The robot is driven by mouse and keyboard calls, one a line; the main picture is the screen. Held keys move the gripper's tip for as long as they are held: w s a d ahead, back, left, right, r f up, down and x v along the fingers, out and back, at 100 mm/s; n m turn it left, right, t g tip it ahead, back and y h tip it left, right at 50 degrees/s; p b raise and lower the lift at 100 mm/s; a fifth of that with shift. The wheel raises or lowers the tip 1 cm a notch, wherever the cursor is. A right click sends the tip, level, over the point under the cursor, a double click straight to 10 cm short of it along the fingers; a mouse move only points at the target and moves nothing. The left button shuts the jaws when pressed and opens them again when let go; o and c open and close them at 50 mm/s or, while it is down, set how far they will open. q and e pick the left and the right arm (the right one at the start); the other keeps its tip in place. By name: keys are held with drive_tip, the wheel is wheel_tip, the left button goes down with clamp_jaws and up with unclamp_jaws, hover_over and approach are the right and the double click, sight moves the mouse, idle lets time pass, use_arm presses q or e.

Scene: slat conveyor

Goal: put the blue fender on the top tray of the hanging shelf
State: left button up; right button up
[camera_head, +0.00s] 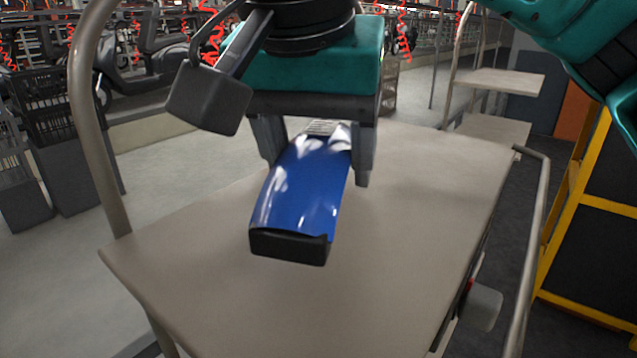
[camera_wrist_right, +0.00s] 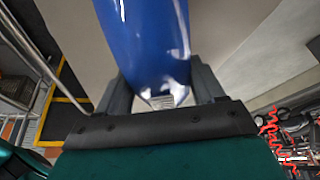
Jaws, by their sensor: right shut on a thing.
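The blue fender (camera_head: 300,196) is glossy and curved, with a black end (camera_head: 288,245) towards me. My right gripper (camera_head: 318,168) comes down from above and is shut on the fender's far part, one finger on each side. The fender also shows in the right wrist view (camera_wrist_right: 146,40), between the two fingers (camera_wrist_right: 160,90). Below it is a beige flat tray (camera_head: 410,250) in a bent-tube frame, which looks like the top tray of the shelf. I cannot tell whether the fender touches the tray. My left gripper is out of view.
A bent tube (camera_head: 84,110) rises at the tray's left, and a tube rail (camera_head: 530,250) runs along its right. A yellow frame (camera_head: 580,215) stands at the right. Black crates (camera_head: 48,105) stand at the left. The tray's surface around the fender is bare.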

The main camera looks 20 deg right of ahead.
drive_tip(key=shift+f, duration=1.4)
drive_tip(key=shift+f+b, duration=0.2)
drive_tip(key=shift+b, duration=0.15)
drive_tip(key=o, duration=1.4)
drive_tip(key=shift+r, duration=0.1)
